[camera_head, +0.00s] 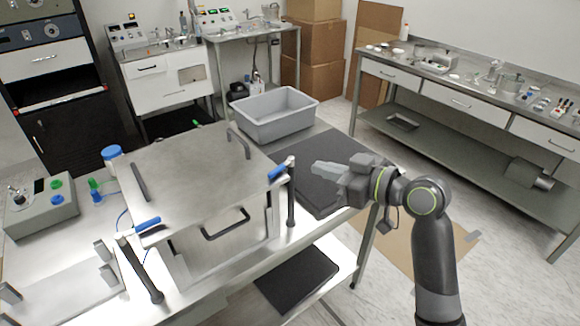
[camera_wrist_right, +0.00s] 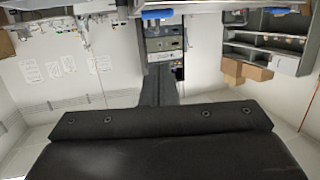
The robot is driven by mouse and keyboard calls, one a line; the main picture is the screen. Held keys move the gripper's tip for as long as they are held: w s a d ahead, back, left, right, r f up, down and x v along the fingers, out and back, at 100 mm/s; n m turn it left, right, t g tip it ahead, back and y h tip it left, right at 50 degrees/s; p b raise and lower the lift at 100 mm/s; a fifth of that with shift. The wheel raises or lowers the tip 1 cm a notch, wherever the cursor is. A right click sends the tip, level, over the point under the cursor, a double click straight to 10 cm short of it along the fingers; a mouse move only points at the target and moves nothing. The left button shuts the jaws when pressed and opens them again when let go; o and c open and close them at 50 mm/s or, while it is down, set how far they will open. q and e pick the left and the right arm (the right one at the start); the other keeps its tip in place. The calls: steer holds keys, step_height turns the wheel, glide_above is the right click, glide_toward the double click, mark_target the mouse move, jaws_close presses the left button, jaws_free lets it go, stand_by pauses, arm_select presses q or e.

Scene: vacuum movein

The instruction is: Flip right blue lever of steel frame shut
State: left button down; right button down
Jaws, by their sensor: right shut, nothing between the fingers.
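The steel frame (camera_head: 190,170) stands on the bench, with a flat metal lid and a front handle. Its right blue lever (camera_head: 277,172) is at the lid's right front corner, on top of a dark post. The left blue lever (camera_head: 147,224) is at the left front corner. My right gripper (camera_head: 315,168) comes in from the right, shut and empty, its tips a short gap to the right of the right lever. In the right wrist view, the shut dark fingers (camera_wrist_right: 160,85) point at the scene; a blue bar (camera_wrist_right: 157,14) shows near the top edge. My left gripper is not in view.
A grey bin (camera_head: 272,118) stands behind the frame on the bench, with a dark mat (camera_head: 310,190) beside it. Another steel bench (camera_head: 470,100) is at the back right.

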mark_target(281, 169)
steer(key=w+a+f+p, duration=0.3)
steer(key=w+a+f, duration=0.1)
steer(key=w+a, duration=0.2)
steer(key=shift+a+f, duration=0.4)
steer(key=shift+a, duration=0.2)
